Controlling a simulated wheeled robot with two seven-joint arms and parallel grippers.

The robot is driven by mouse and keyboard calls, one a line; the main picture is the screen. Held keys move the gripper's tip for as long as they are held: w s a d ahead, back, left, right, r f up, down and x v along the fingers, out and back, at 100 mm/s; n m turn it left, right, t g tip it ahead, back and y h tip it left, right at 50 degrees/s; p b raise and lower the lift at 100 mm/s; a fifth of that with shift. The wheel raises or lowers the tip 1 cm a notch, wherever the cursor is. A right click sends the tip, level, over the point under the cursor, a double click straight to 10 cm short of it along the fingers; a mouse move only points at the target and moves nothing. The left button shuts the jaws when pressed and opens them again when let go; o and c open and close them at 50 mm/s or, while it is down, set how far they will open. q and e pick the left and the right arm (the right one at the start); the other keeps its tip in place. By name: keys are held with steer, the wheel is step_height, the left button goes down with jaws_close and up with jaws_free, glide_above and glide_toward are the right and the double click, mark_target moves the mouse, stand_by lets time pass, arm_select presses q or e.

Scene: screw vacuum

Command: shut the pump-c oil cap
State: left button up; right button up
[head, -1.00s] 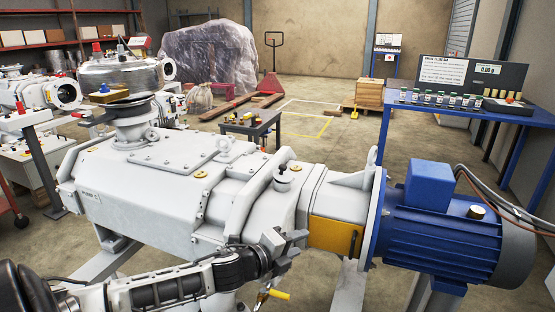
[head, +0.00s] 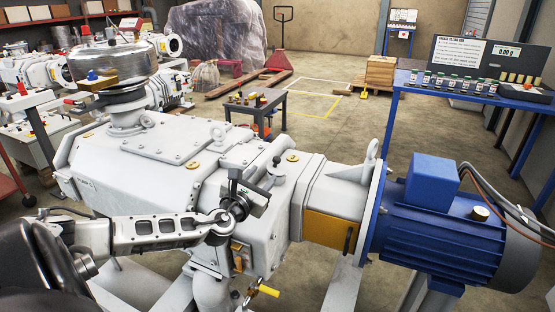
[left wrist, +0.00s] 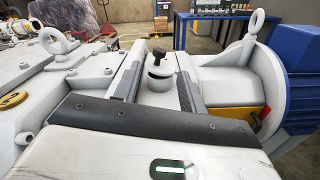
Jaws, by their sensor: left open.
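Pump C (head: 140,175) is the big pale grey machine in front of me in the head view. The oil cap (head: 276,164), grey with a dark knob on top, stands on the pump's upper right part. In the left wrist view the cap (left wrist: 160,66) stands upright, with a dark gap low on its side; whether it is seated I cannot tell. My left gripper (head: 257,182) is open and empty, just left of and nearer than the cap in the head view. In the left wrist view its fingers (left wrist: 160,56) lie on either side of the cap, apparently without contact. My right gripper is out of view.
A blue motor (head: 440,225) is at the pump's right end. A lifting eye (head: 372,158) rises beside it. A yellow-handled valve (head: 262,290) sits below my left gripper. A blue bench (head: 395,100) stands behind on the right.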

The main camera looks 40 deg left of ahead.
mark_target(274, 163)
arm_select(q)
steer(key=b+x, duration=0.1)
steer(key=x, duration=0.8)
steer(key=shift+w+f, duration=0.1)
steer(key=shift+w, duration=0.1)
steer(key=shift+w+a, duration=0.15)
steer(key=shift+w, duration=0.4)
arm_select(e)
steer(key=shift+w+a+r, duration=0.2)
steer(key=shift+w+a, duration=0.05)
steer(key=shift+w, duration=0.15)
arm_select(q)
jaws_close()
steer(key=shift+s+a+f+n+b, duration=0.15)
steer(key=shift+a+f+n+b, duration=0.3)
steer(key=shift+n+b, duration=0.6)
steer(key=shift+f+n+b, duration=0.15)
steer(key=shift+n+b, duration=0.2)
steer(key=shift+b, duration=0.1)
steer(key=shift+a+n, duration=0.1)
steer(key=shift+n, duration=0.2)
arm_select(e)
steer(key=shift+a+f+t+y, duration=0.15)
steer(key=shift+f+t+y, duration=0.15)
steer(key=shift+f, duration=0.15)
